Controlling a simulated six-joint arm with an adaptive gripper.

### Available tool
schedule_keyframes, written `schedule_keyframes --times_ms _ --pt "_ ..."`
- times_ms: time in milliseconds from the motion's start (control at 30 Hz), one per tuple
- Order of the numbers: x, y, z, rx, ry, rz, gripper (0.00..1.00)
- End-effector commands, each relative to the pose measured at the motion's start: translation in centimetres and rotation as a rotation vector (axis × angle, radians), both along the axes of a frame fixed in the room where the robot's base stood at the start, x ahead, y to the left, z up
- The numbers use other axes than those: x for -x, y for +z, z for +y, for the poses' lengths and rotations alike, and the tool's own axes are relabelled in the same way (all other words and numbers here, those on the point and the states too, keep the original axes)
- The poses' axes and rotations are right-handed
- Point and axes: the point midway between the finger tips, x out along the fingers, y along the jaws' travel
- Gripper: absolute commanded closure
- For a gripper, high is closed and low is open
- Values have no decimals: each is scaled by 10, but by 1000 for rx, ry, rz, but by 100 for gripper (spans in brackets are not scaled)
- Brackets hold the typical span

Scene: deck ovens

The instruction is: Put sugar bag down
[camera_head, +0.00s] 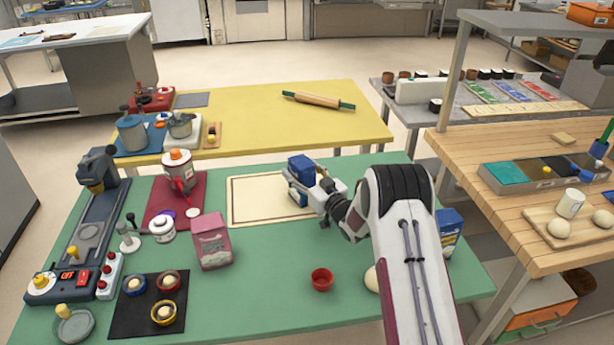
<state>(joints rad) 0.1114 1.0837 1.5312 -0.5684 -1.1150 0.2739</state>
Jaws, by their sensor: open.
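A blue package (301,166), which may be the sugar bag, is at the right part of a pale board (255,211) with a dark outline on the green table. My gripper (298,188) is open at this package, on its near side.
A red cup (321,279) stands in front of the board. A blue carton (450,232) is partly behind my arm. A red-and-white pot (178,175) stands on a red mat to the left. The left side of the green table (265,270) is crowded; its front middle has free room.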

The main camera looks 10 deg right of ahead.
Motion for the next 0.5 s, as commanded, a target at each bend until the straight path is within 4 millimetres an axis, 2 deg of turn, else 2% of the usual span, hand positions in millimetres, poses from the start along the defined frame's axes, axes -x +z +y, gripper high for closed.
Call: schedule_keyframes --times_ms 233,500 --pt "5 2 -3 0 -1 1 43" --pt "25 2 -11 -1 -1 1 43"
